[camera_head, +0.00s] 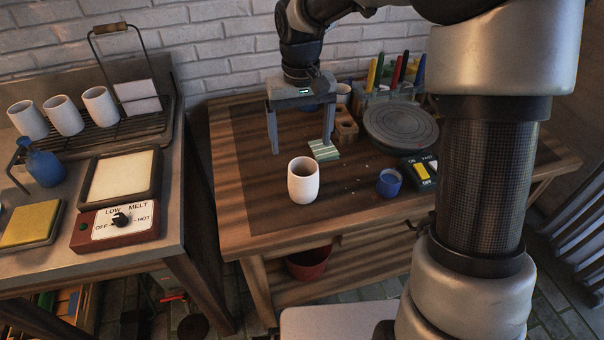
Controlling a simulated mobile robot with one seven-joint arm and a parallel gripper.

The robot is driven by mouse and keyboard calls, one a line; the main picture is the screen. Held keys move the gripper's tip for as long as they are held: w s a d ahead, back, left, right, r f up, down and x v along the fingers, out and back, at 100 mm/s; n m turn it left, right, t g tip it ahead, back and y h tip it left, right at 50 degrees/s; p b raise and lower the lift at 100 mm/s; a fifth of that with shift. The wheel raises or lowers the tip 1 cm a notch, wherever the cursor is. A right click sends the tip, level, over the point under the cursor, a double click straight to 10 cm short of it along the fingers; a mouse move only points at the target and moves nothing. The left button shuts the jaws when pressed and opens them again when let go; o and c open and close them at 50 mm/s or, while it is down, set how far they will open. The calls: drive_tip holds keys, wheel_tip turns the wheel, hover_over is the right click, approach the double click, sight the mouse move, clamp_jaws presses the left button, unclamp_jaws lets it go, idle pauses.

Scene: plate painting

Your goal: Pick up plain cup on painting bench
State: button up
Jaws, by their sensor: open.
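A plain white cup (303,182) stands upright near the front left of the wooden painting bench (240,228). My gripper (301,148) points down above the bench, with its two fingers spread wide. It is empty and appears to be behind the cup, toward the wall. The exact gap between the fingers and the cup cannot be told from this one view. Nothing hides the cup.
A green-striped block (324,150) lies close to the right finger. A round grey turntable (401,125), a blue cup (389,182) and a switch box (421,172) are to the right. Several white cups stand on a rack (140,127) on the left table. The bench's front left is clear.

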sight(301, 169)
wheel_tip(301, 169, down, 10)
drive_tip(key=shift+r+b, duration=0.1)
drive_tip(key=shift+b, duration=0.9)
drive_tip(key=f, duration=0.1)
drive_tip(key=f+b, duration=0.1)
drive_tip(key=f, duration=0.3)
drive_tip(key=shift+s+d+f+b, duration=0.2)
drive_tip(key=shift+s+d+b, duration=0.1)
drive_tip(key=shift+s, duration=0.1)
drive_tip(key=c, duration=1.3)
